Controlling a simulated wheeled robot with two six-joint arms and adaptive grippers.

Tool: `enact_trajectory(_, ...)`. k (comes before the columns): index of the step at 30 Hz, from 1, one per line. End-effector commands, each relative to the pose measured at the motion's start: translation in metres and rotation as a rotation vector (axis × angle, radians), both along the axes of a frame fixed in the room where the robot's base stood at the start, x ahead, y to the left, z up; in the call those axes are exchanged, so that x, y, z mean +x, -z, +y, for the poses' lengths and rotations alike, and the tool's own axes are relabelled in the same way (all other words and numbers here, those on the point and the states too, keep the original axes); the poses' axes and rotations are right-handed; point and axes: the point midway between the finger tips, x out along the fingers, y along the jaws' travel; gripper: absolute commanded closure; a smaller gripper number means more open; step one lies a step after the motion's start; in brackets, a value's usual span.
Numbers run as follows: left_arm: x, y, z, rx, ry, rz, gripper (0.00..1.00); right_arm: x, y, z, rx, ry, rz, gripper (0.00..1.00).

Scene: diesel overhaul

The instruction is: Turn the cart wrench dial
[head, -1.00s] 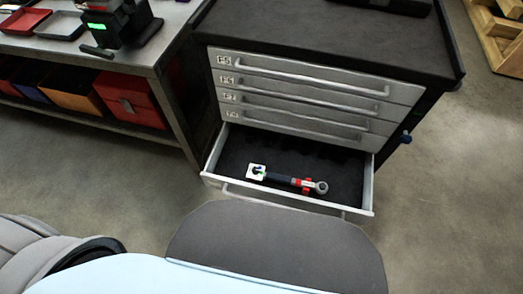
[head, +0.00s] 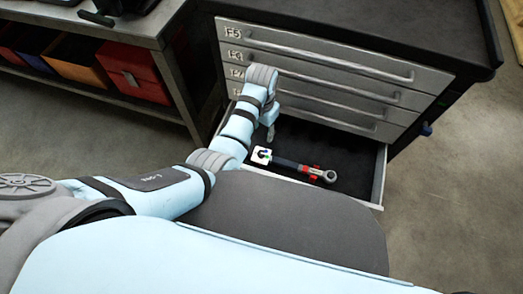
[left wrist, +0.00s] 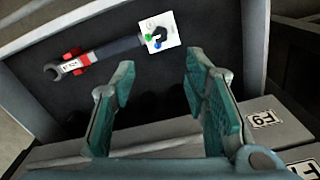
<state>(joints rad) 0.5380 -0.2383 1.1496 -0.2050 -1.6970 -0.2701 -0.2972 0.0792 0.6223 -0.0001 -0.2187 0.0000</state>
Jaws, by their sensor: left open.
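The wrench (head: 300,167) lies in the open bottom drawer (head: 376,180) of the cart. It has a dark handle, red holders and a ring-like metal head at the right. Its dial (head: 263,154), on a white plate with small green and blue marks, is at the handle's left end. In the left wrist view, the wrench (left wrist: 98,54) lies at upper left and the dial (left wrist: 157,38) shows just beyond the fingertips. My left gripper (head: 270,130) hangs over the drawer near the dial. Its teal fingers (left wrist: 160,72) are open and empty, apart from the dial. My right gripper is out of view.
The closed drawers (head: 320,75) of the cart stand just behind my left gripper, with long bar handles. A workbench (head: 110,25) with coloured bins (head: 135,75) below is at the left. Floor (head: 455,190) is clear at the right.

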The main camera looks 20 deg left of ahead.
Motion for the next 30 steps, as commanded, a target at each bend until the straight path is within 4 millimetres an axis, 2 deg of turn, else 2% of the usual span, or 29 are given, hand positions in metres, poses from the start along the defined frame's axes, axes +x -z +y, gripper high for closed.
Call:
enact_trajectory(5,-0.001,0.039,0.000,0.002,0.003,0.006,0.59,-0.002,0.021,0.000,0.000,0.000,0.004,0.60)
enact_trajectory(12,-0.001,0.111,0.001,0.002,0.001,0.003,0.59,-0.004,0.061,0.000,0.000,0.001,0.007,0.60)
enact_trajectory(15,-0.001,0.130,0.001,0.001,0.001,0.003,0.59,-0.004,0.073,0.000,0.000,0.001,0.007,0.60)
enact_trajectory(19,0.000,0.142,0.000,0.001,0.001,0.002,0.59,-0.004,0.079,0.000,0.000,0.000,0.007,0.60)
enact_trajectory(26,0.000,0.141,0.001,0.000,0.000,0.000,0.59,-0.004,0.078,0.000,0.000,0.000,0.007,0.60)
enact_trajectory(27,0.000,0.141,0.001,0.000,0.000,0.000,0.60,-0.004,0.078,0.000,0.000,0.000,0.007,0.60)
enact_trajectory(30,0.000,0.141,0.001,0.000,0.000,0.000,0.76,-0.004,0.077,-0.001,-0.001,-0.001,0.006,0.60)
